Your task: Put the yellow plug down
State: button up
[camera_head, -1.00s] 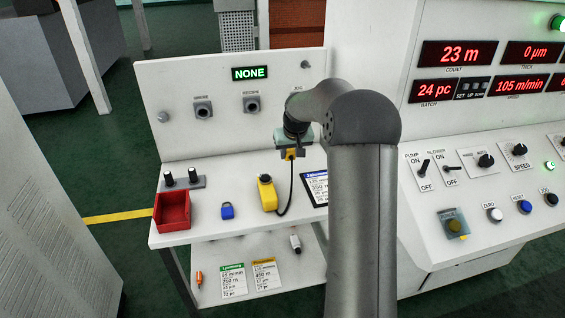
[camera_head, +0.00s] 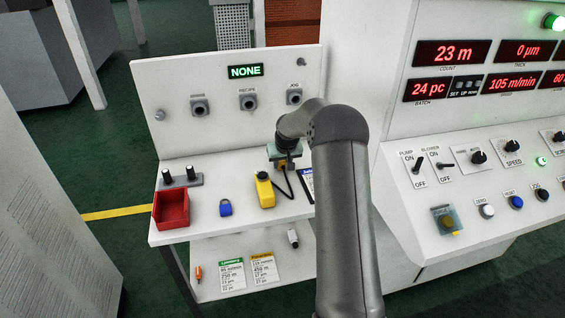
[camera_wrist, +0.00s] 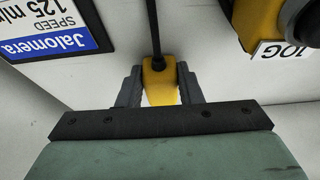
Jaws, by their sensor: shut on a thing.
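The yellow plug (camera_wrist: 160,82) is between the two fingers of my gripper (camera_wrist: 160,92) in the wrist view, with its dark cable running up away from it. In the head view my gripper (camera_head: 282,163) is over the bench shelf, and the plug there is mostly hidden by it. A yellow pendant box (camera_head: 265,190) stands on the shelf just left of my gripper, and the cable loops from it toward the plug. The box also shows at the upper right in the wrist view (camera_wrist: 258,22). I cannot tell whether the plug touches the shelf.
A blue-headed card (camera_wrist: 50,28) lies near the plug. Grey sockets (camera_head: 247,100) line the back panel. White shelf (camera_head: 215,232) is bare in front.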

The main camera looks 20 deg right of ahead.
jog(key=shift+f, duration=0.25)
jog(key=o, duration=1.1)
jog(key=shift+r, duration=0.1)
jog(key=shift+c, duration=0.2)
jog(key=shift+r, duration=0.4)
jog(key=b+v, duration=0.2)
jog(key=v, duration=1)
jog(key=s+a+r+n+g, duration=0.1)
jog(key=s+a+r+g, duration=0.15)
jog(key=s+a, duration=1.1)
jog(key=s+a+f, duration=0.1)
jog(key=s+a, duration=0.1)
jog(key=s, duration=0.7)
jog(key=s+a+f+n+g, duration=0.1)
jog(key=s+a, duration=0.1)
jog(key=s, duration=0.7)
jog(key=s+a+f, duration=0.1)
jog(key=s+a, duration=0.1)
jog(key=s, duration=0.6)
jog(key=shift+s+a+f+y, duration=0.3)
jog(key=shift+s+a+y, duration=0.05)
jog(key=shift+s+y, duration=0.05)
